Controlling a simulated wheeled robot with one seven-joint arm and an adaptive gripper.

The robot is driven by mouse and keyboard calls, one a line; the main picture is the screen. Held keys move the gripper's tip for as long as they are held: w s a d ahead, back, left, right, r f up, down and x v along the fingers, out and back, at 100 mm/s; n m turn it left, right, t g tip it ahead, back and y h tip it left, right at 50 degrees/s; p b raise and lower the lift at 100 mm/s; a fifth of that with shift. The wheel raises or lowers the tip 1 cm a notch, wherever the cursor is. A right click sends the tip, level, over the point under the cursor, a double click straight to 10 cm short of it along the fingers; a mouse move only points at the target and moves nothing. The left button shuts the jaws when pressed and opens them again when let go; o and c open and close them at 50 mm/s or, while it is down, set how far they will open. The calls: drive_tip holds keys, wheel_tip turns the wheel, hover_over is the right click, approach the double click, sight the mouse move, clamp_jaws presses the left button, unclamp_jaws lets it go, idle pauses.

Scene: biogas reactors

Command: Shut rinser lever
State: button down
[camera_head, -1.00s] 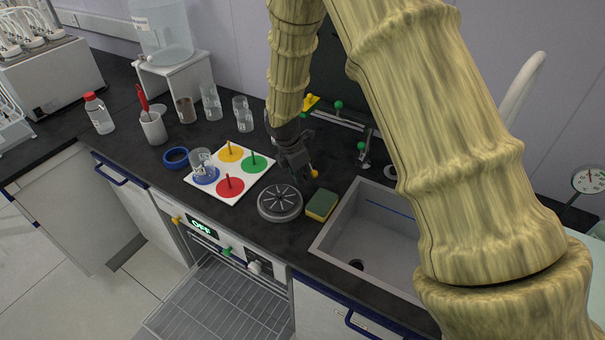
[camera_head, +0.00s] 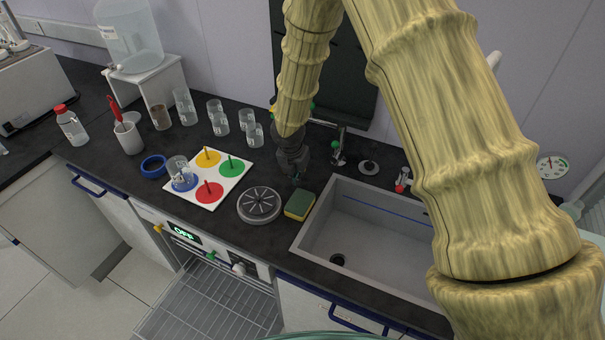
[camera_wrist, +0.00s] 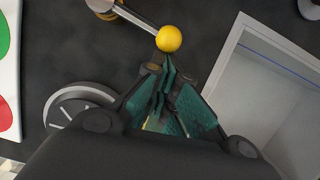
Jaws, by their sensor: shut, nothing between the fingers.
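The round grey rinser (camera_head: 258,205) with a spoked top sits on the dark counter, left of the sponge. Its rim also shows at the left of the wrist view (camera_wrist: 62,103). In the wrist view, a metal lever with a yellow ball end (camera_wrist: 169,38) comes in from the upper left; in the head view the ball is hidden, probably by my gripper. My gripper (camera_head: 298,174) is over the counter just behind the sponge. In the wrist view its fingers (camera_wrist: 167,82) are shut and empty, with their tips close to the ball; I cannot tell whether they touch it.
A green and yellow sponge (camera_head: 299,205) lies between the rinser and the sink (camera_head: 375,238). A white board with coloured discs (camera_head: 232,184) is on the left. Glass beakers (camera_head: 219,122) stand behind it. A tap with a green knob (camera_head: 337,146) rises behind the sink.

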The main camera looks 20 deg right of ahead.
drive_tip(key=shift+w+d, duration=0.15)
drive_tip(key=shift+d, duration=0.05)
drive_tip(key=shift+w+d+p, duration=0.1)
drive_tip(key=shift+d+p, duration=0.35)
drive_tip(key=shift+d, duration=0.05)
drive_tip(key=v, duration=1.2)
drive_tip(key=shift+d, duration=0.1)
idle(0.6)
